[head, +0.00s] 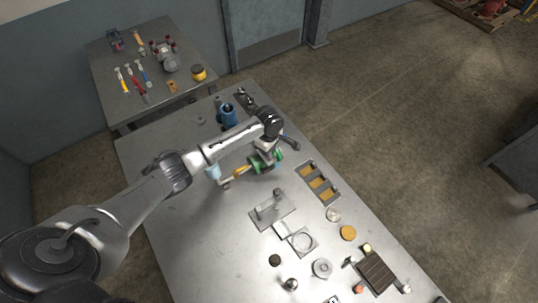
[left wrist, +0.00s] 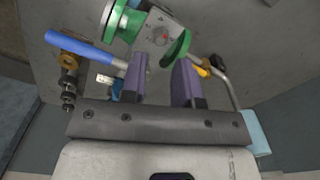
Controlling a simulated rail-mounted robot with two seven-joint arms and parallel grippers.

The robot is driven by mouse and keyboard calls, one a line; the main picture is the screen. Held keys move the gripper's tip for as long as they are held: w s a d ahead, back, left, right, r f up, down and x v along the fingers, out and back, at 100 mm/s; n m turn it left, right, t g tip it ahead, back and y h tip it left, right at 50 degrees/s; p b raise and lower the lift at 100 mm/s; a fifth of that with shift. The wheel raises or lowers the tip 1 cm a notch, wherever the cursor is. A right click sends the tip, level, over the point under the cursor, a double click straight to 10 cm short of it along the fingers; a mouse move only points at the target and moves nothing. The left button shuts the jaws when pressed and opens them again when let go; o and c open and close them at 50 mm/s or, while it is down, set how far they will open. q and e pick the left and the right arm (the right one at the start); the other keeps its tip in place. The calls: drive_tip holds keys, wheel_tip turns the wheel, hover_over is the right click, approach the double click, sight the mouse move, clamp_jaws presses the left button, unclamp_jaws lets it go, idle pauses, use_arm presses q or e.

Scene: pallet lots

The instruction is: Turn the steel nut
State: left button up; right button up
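My left arm reaches over the steel table, and its gripper is above a green-flanged fitting (head: 263,163). In the left wrist view, the purple fingers of my left gripper (left wrist: 161,72) stand apart with a gap between them. A blue handle (left wrist: 82,49) lies to the left of the fingers. I cannot clearly pick out the steel nut; the gripper and fitting may hide it. My right gripper is in neither view.
On the steel table (head: 190,240) are a blue cup-like part (head: 228,115), a tray with orange-brown pockets (head: 318,184), a bracket plate (head: 272,210), and several discs and rings nearer the front. A side table (head: 107,72) holds tools. The table's left front is clear.

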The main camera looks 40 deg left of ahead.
use_arm(q)
drive_tip(key=shift+f, duration=2.3)
drive_tip(key=shift+c, duration=0.3)
